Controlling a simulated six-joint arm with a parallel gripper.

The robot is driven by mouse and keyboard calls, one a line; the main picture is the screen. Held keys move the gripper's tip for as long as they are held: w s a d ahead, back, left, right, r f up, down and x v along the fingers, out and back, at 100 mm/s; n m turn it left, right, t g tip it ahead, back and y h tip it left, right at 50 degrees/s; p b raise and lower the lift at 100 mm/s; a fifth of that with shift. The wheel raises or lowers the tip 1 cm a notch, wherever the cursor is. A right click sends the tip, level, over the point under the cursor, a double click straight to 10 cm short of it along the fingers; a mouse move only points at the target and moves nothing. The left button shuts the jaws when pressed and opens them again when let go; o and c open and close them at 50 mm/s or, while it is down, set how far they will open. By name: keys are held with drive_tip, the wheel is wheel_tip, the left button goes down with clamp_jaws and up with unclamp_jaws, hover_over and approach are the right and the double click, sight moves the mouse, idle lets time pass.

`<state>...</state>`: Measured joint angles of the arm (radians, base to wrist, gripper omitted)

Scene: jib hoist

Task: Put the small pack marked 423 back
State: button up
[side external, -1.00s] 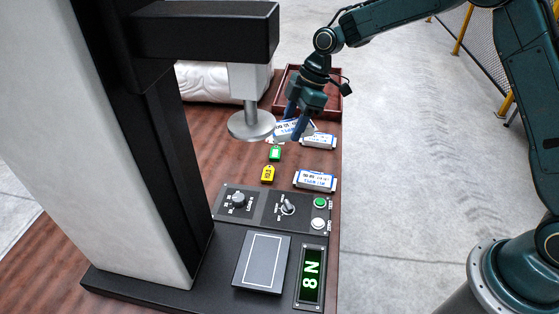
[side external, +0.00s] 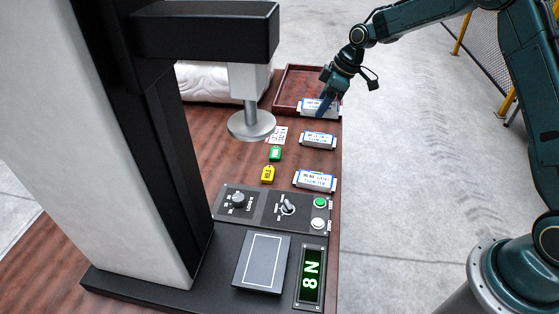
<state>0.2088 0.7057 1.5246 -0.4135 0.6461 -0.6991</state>
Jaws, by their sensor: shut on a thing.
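My gripper (side external: 326,103) is shut on a small white pack with blue edging (side external: 309,106), at the front right edge of the wooden tray (side external: 291,88). I cannot tell whether the held pack touches the tray or the table. A second, similar small pack (side external: 318,140) lies on the table just in front of it. A third, larger white and blue pack (side external: 316,181) lies nearer the control panel. The print on the packs is too small to read, so I cannot tell which is marked 423.
A white printed card (side external: 278,135), a green tag (side external: 275,154) and a yellow tag (side external: 267,174) lie left of the packs.

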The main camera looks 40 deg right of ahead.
hover_over(312, 161)
drive_tip(key=s, duration=0.1)
drive_tip(key=f, duration=0.9)
drive_tip(key=d+f, duration=0.1)
drive_tip(key=f, duration=0.4)
drive_tip(key=shift+s, duration=0.1)
drive_tip(key=shift+f, duration=2.1)
drive_tip(key=shift+f, duration=0.15)
drive_tip(key=o, duration=1)
drive_tip(key=v, duration=1.2)
drive_tip(key=shift+a+r, duration=0.1)
drive_tip(key=shift+r, duration=0.1)
